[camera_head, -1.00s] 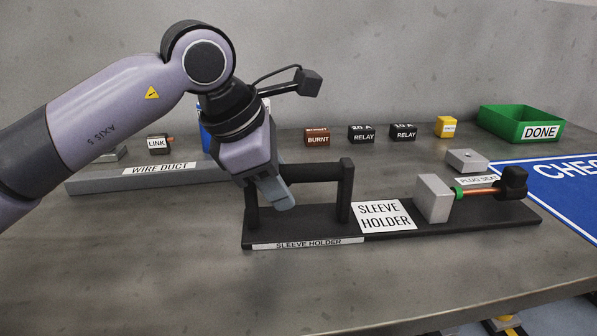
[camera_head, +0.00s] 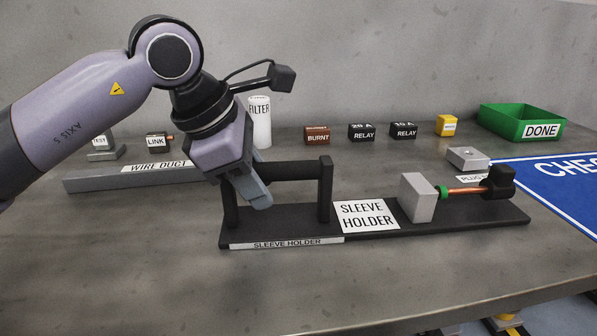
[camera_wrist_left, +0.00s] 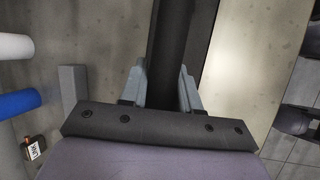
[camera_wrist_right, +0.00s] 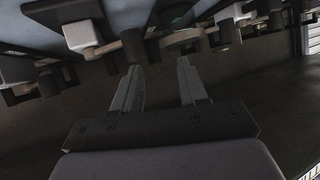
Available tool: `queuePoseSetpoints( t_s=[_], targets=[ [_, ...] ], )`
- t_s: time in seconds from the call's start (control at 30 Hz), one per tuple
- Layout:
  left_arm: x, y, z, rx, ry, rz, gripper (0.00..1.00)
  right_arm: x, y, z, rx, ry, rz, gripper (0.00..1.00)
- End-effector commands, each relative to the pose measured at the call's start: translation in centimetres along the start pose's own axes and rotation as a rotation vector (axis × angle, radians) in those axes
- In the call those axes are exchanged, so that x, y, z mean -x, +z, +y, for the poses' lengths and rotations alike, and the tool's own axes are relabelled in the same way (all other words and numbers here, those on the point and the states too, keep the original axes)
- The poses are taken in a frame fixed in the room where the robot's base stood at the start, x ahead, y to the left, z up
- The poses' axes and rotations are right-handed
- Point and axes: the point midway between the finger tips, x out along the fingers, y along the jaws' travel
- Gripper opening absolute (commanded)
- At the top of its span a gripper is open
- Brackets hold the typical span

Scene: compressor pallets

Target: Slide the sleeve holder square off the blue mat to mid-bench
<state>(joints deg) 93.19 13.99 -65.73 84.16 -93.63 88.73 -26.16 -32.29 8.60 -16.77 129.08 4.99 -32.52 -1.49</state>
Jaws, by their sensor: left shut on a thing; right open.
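The sleeve holder (camera_head: 460,220) is a long black base with a raised bar between two posts at its left and a white label. A grey block (camera_head: 417,197), green ring, copper rod and black end piece sit on its right part. Its right end lies on bare bench, a little left of the blue mat (camera_head: 572,185). My left gripper (camera_head: 256,188) is shut on the bar; in the left wrist view the fingers (camera_wrist_left: 163,88) are on either side of the dark bar. My right gripper (camera_wrist_right: 160,78) is open and empty in the right wrist view.
The grey wire duct (camera_head: 110,180) lies behind left, with a filter (camera_head: 261,125) behind it. A grey plug seat (camera_head: 467,158) is near the mat. Relays, a yellow box and a green bin (camera_head: 500,122) line the back. The bench front is clear.

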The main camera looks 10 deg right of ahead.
Motion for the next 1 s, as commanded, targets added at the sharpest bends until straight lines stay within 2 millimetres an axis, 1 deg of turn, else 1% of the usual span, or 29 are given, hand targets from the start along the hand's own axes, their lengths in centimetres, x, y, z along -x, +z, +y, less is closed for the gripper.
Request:
queuePoseSetpoints(
  t_s=[0.03,0.1,0.9,1.0],
  targets=[
    [0.1,-0.7,0.0,0.002,0.002,0.001,0.0,-0.1,0.3,0.1,0.001,0.0,-0.003,0.43],
    [0.4,-1.3,0.0,0.002,0.001,0.0,0.0,-0.2,0.5,0.1,0.002,0.0,-0.004,0.43],
    [3.4,-8.7,-0.7,0.003,-0.001,0.002,0.0,-0.8,2.3,0.1,0.002,-0.002,-0.02,0.43],
    [3.6,-9.3,-0.7,0.002,-0.001,0.003,0.0,-0.8,2.3,0.1,0.002,-0.003,-0.02,0.43]
  ],
)
